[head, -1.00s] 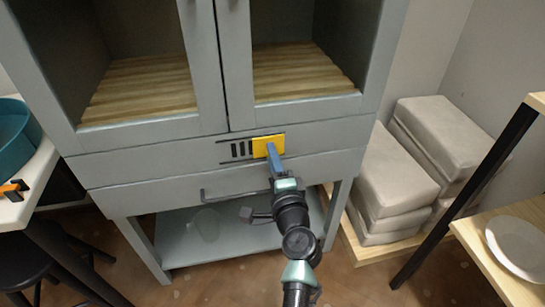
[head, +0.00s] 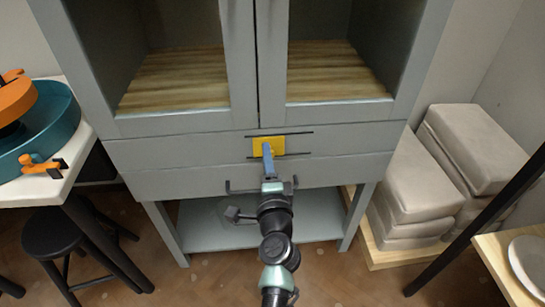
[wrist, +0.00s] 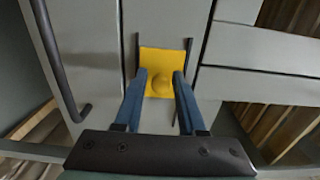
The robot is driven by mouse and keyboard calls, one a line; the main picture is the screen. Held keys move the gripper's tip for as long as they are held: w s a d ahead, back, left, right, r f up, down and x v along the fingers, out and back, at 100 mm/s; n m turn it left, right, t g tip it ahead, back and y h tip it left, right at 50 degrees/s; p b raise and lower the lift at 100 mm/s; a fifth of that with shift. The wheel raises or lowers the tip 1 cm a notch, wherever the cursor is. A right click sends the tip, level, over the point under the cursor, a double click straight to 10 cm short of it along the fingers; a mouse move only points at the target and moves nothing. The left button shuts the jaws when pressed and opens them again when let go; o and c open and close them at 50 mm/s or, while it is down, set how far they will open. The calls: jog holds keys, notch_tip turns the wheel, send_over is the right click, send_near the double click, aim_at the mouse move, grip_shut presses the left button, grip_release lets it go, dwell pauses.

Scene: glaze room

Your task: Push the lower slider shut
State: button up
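The slider is a yellow plate (head: 261,144) with a round knob, on the grey cabinet's upper drawer-height panel. It sits between two thin dark rails, toward their left end in the head view. No dark vent slots show beside it. In the wrist view the yellow plate (wrist: 160,60) faces me with its knob at the near part. My gripper (wrist: 161,78) has its two blue fingers apart, one on each side of the knob; I cannot tell whether either touches it. In the head view my gripper (head: 267,150) reaches up to the plate from below.
A worktable with a teal basin (head: 50,125) and a black stool (head: 60,235) stand left. Stacked beige blocks (head: 410,180) stand right.

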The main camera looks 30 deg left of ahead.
jog(key=shift+o, duration=1.1)
jog(key=shift+w+d, duration=0.1)
jog(key=shift+d, duration=0.1)
jog(key=v, duration=1.3)
jog(key=shift+p, duration=0.3)
jog(key=shift+r, duration=0.1)
